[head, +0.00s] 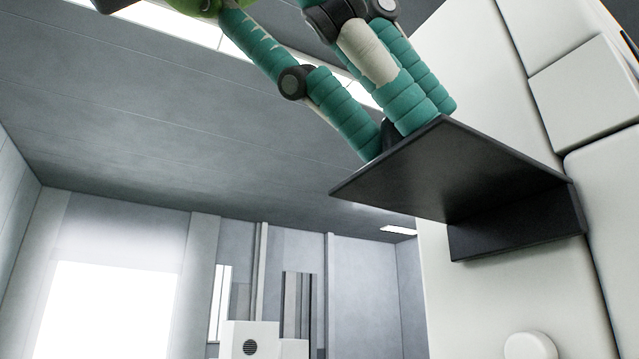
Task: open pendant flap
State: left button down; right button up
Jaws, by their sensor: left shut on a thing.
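The pendant flap (450,172) is a flat dark grey plate at the right of the head view. It juts out from a white upright surface at a slant, and I see its underside. A dark block (520,222) joins it below, against the white surface. My left gripper (391,138), with teal ribbed parts, comes in from the top and is shut at the flap's upper outer edge. Its fingertips are partly hidden behind the plate, so the exact contact does not show. My right gripper is not in view.
White padded panels (585,95) cover the right side. A round white knob (530,345) sticks out low on the white surface (460,300). A white unit with a round grille (250,340) stands far back. The space left of the flap is clear.

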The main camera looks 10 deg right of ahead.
pick_arm(q)
jog(key=shift+d+f, duration=0.15)
jog(key=shift+f, duration=0.25)
